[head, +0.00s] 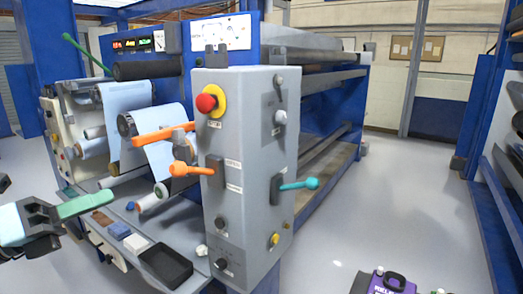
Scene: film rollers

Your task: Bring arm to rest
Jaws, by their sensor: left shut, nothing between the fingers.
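My left gripper (48,222) is black on a pale arm that comes in from the left edge. It is shut, with nothing held. A green bar (86,204) shows right beside its tip, at the left end of the machine's front tray; I cannot tell whether they touch. The grey control post (250,150) of the film roller machine stands to the right of the gripper, well apart from it. My right gripper is not in view.
Orange levers (165,132) and a teal lever (300,185) stick out from the machine. The tray holds small blocks and a black bin (166,266). A purple object (392,283) is at the bottom right. Grey floor (390,200) is clear right of the machine.

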